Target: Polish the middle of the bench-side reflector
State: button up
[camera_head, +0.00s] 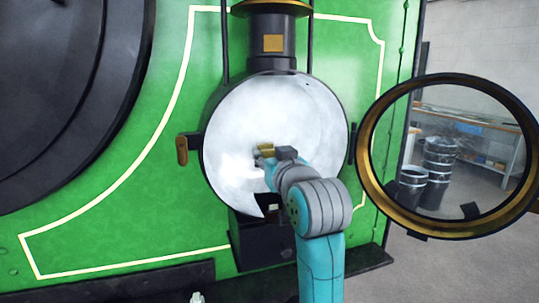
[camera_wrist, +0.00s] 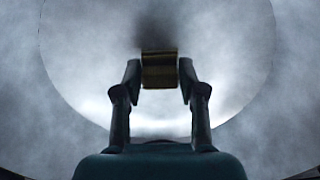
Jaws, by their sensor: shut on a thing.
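The bench-side reflector (camera_head: 310,105) is a round silvery bowl inside a black lamp housing on the green tram front. It fills most of the wrist view (camera_wrist: 85,60), with a dark smudge behind the held piece. My gripper (camera_head: 263,155) is in front of the reflector's middle. My arm hides the reflector's lower right.
The lamp's brass-rimmed glass door (camera_head: 368,190) stands swung open to the right, close to my arm. A small brown handle (camera_head: 182,151) juts out at the housing's left. Black drums (camera_head: 437,165) and a bench (camera_head: 480,123) show through the glass. Grey floor lies right of the tram.

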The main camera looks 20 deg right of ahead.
jog(key=shift+w, duration=1)
dwell(0.4)
jog(key=shift+d, duration=0.1)
jog(key=d, duration=0.3)
jog(key=shift+d, duration=0.4)
jog(key=shift+a, duration=0.1)
jog(key=shift+w+a, duration=0.2)
jog(key=shift+a, duration=1.75)
jog(key=shift+s, duration=0.1)
